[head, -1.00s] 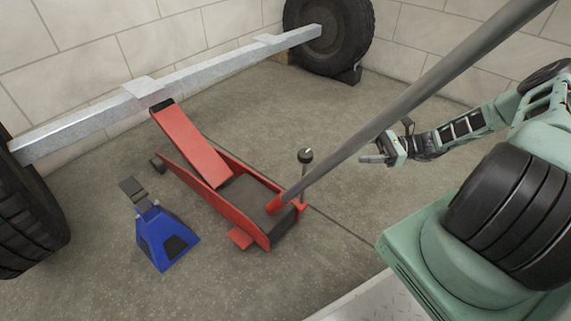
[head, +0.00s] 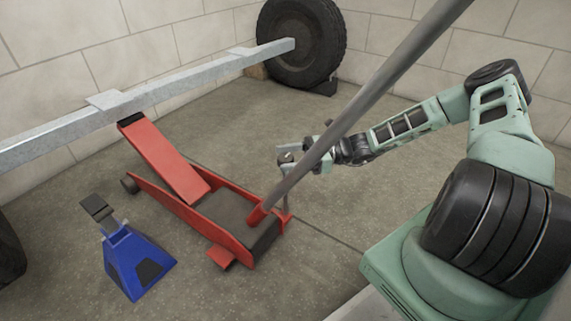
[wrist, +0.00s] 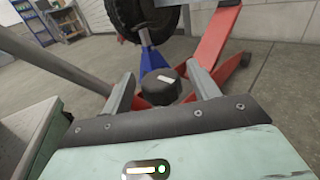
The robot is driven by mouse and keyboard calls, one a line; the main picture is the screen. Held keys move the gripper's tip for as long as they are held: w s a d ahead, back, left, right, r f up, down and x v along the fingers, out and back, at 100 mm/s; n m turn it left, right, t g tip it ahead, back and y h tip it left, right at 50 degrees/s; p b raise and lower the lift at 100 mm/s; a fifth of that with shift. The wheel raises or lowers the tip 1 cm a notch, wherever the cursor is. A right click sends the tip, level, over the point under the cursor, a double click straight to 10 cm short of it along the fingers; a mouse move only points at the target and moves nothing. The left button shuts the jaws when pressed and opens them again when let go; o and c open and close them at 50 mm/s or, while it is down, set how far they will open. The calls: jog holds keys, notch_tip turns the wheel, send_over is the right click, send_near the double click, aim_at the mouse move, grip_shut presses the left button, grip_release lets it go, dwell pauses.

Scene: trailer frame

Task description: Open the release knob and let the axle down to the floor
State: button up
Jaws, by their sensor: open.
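The release knob is a black round cap with a white mark, seen in the wrist view (wrist: 158,88); in the head view my gripper mostly hides it. It tops a thin post at the rear of the red floor jack (head: 168,160). My gripper (head: 286,158) is open at the knob's height, with its fingers on either side of the knob in the wrist view; contact cannot be told. The jack's arm is raised, its pad at the underside of the grey axle beam (head: 190,75), which is off the floor.
The jack's long grey handle (head: 365,95) slants up right, passing close in front of my gripper. A blue jack stand (head: 138,262) stands on the floor left of the jack, apart from the axle. A wheel (head: 325,40) is on the axle's far end.

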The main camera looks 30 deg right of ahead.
jog(key=shift+w+a, duration=0.15)
jog(key=shift+a, duration=0.25)
jog(key=shift+c, duration=0.3)
jog(key=c, duration=0.9)
